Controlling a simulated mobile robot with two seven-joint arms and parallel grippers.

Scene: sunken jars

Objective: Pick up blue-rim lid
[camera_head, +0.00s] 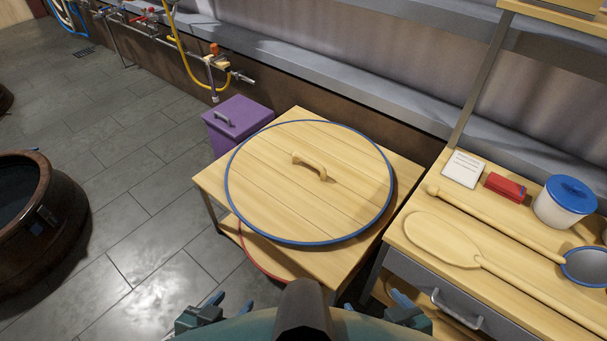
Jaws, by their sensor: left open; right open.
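The blue-rim lid (269,205) is a large round wooden disc with a blue edge. It lies flat on a low wooden table (298,114) in the middle of the view. A wooden handle (309,167) stands up at its centre. My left gripper (228,301) is open and empty, low in the picture in front of the table. My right gripper (397,299) is open and empty, also low, to the right. Both are apart from the lid.
A red-rimmed lid (262,262) lies on the shelf below. A purple bin (237,121) stands behind left. A brown jar (62,225) is at the left. The right counter (408,240) holds a paddle (440,238), a white tub (562,208) and a bowl (588,266).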

